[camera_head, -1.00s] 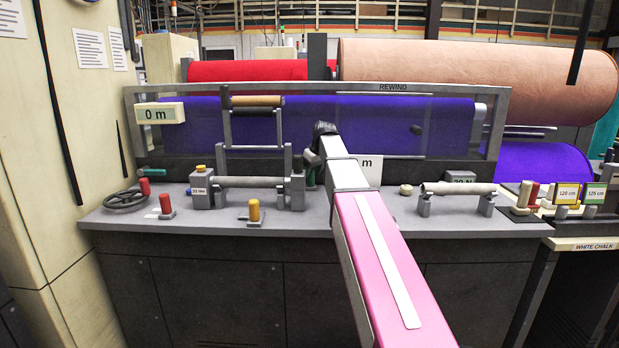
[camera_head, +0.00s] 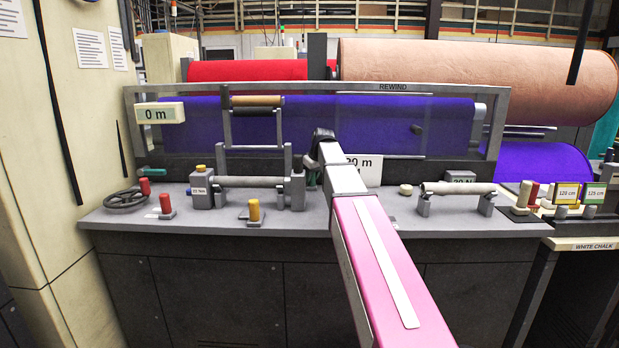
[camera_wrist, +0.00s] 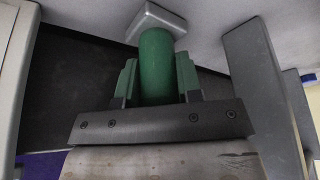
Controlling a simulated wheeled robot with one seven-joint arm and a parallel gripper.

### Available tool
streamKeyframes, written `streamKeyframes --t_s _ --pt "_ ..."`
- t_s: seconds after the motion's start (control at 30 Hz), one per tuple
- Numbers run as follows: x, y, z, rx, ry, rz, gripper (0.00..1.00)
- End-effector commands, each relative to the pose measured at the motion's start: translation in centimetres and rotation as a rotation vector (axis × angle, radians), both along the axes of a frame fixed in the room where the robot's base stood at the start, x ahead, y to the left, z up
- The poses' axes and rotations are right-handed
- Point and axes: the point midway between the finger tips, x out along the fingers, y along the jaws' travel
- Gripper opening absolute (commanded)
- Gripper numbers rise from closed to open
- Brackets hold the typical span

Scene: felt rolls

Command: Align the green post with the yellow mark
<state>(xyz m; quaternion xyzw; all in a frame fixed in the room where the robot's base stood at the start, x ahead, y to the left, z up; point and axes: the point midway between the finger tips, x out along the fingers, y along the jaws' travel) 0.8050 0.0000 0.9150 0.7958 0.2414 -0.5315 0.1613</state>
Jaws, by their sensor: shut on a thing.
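The green post (camera_wrist: 157,68) is an upright-looking cylinder on a pale grey square foot in the wrist view. My gripper (camera_wrist: 157,60) has its two green fingers on either side of the post, shut on it. In the head view my gripper (camera_head: 314,178) is low at the counter beside the grey roller stand, mostly hidden by my arm, and the post cannot be made out there. I cannot pick out the yellow mark in either view.
The grey counter (camera_head: 350,226) carries a roller (camera_head: 245,182) left of my gripper and another roller (camera_head: 458,188) to the right. A yellow post (camera_head: 254,210), a red post (camera_head: 165,203) and a handwheel (camera_head: 124,199) stand left. Purple felt (camera_head: 400,120) hangs behind.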

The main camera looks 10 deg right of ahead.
Motion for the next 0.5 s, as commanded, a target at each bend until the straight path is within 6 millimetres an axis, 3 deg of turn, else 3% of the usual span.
streamKeyframes --t_s 0.17,0.43,0.47,0.5 --pt "-0.4 -2.0 0.0 0.0 0.001 -0.001 0.0" --pt "-0.4 -2.1 0.0 -0.001 0.001 0.0 0.0" --pt "-0.4 -2.1 0.0 -0.001 0.001 0.0 0.39" --pt "-0.4 -2.1 0.0 -0.001 0.001 0.0 0.52"
